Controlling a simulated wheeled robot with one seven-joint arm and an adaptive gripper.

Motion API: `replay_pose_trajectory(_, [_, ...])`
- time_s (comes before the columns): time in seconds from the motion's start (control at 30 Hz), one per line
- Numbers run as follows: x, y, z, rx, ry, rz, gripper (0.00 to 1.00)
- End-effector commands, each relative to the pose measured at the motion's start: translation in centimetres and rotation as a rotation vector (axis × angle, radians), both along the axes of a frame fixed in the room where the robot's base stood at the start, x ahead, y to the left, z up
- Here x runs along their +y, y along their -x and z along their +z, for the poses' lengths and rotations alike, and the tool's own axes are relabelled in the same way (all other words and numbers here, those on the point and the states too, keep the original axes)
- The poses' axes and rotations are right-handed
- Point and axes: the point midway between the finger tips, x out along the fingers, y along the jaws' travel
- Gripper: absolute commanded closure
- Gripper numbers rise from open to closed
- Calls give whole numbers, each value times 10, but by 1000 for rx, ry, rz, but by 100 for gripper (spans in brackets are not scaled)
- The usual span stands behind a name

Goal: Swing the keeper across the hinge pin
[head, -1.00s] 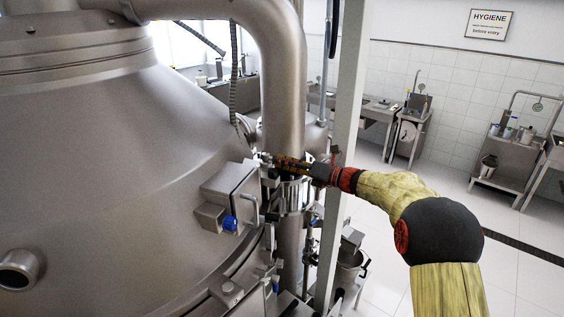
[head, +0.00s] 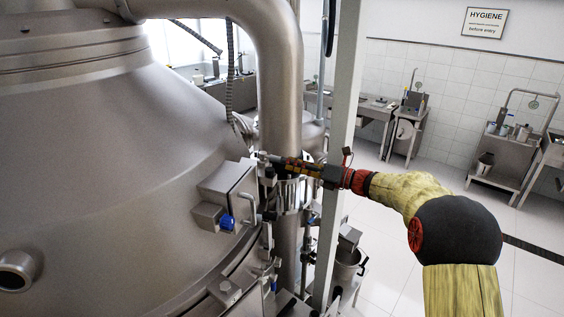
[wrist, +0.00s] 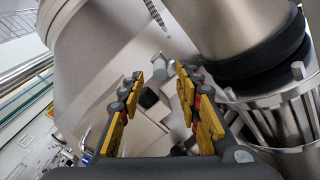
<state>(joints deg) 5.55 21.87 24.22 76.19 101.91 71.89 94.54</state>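Small grey metal fittings (wrist: 160,62) and a dark knob-like part (wrist: 148,98) show in the gap, beyond the fingers. In the head view small hinge hardware (head: 268,178) sits under the fingertips, partly hidden by them. I cannot tell which small part is the keeper and which is the hinge pin.
The thick pipe (head: 281,95) and its ribbed clamp ring (wrist: 290,120) stand close beside the fingers. A steel box with a handle (head: 228,192) is on the hood (head: 110,170). Floor to the right is clear.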

Motion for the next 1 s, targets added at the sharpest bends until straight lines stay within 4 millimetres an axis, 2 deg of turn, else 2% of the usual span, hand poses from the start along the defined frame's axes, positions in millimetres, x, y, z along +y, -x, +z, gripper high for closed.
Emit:
replay_pose_trajectory(0.03, [-12, 5, 0, 2, -1, -4, 66])
replay_pose_trajectory(0.2, [-41, 20, -1, 3, -1, -4, 66])
replay_pose_trajectory(0.4, [-62, 31, -1, 1, 1, -2, 66])
replay_pose_trajectory(0.77, [-67, 34, -1, 2, -1, 0, 66])
replay_pose_trajectory(0.87, [-66, 35, -2, -4, 9, 1, 71])
replay_pose_trajectory(1.0, [-50, 44, -23, -81, 165, 26, 79])
